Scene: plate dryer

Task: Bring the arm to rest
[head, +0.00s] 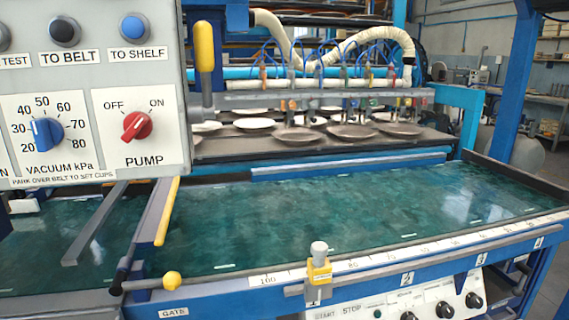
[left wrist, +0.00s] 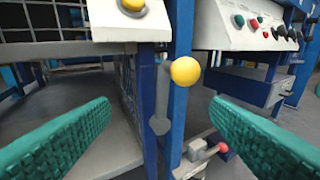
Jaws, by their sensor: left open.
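My left gripper (left wrist: 160,105) shows only in the left wrist view. Its two green ribbed fingers are wide apart with nothing between them. Beyond the fingers, a yellow ball knob (left wrist: 186,71) stands in front of a blue post, apart from both fingers. Neither arm shows in the head view, and my right gripper is in no frame.
A control panel (head: 85,85) with a red pump knob (head: 137,125) fills the upper left of the head view. A green belt (head: 330,215) lies bare in front of a shelf of plates (head: 298,134). A yellow-ended gate lever (head: 172,281) sticks out at the front.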

